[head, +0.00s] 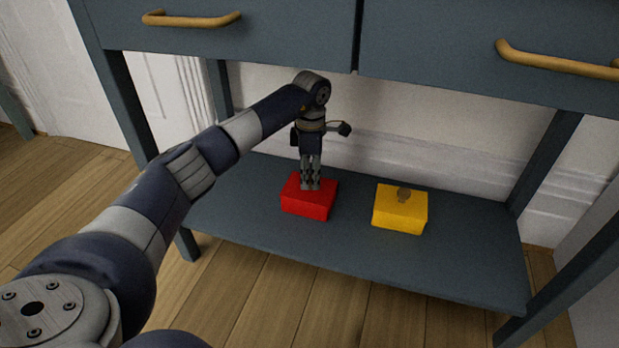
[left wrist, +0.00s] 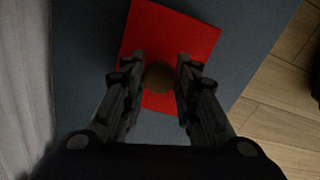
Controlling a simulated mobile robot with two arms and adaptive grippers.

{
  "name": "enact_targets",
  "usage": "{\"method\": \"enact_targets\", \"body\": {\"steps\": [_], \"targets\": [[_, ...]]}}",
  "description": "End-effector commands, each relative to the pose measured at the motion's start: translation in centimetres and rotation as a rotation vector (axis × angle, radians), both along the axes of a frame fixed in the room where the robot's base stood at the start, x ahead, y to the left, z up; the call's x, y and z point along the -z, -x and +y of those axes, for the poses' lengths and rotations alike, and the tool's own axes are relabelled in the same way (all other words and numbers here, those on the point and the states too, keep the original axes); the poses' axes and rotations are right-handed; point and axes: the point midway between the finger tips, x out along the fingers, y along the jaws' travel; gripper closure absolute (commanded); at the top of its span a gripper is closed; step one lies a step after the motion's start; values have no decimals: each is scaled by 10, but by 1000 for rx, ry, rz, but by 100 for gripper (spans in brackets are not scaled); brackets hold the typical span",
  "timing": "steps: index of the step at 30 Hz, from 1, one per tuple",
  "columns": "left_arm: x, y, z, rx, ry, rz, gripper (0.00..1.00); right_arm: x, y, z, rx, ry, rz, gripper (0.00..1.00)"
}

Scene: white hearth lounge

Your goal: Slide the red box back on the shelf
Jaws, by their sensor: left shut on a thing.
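The red box (head: 307,203) sits on the low blue-grey shelf (head: 420,268), left of the middle. My left gripper (head: 311,186) reaches down onto its top from above. In the left wrist view, the red box (left wrist: 172,35) lies under the fingers, and a round brown knob (left wrist: 160,76) stands on its top between the two fingertips of my left gripper (left wrist: 161,80). The gripper is shut on this knob. In the head view the fingers hide the knob. My right gripper is in neither view.
A yellow box (head: 400,210) with a round knob on top stands on the shelf to the right of the red box, with a gap between them. Drawers with brass handles (head: 192,19) overhang the shelf. Table legs (head: 541,160) bound it. The shelf's right part is clear.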

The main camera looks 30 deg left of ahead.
Motion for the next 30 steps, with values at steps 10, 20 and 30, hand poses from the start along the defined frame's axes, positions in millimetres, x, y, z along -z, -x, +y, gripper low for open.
{"method": "enact_targets", "body": {"steps": [10,20,30], "targets": [[1,-14,3,-1,0,0,95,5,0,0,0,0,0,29],[1,-24,6,0,-1,0,95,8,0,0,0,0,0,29],[0,-25,6,0,-1,0,58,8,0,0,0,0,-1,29]]}}
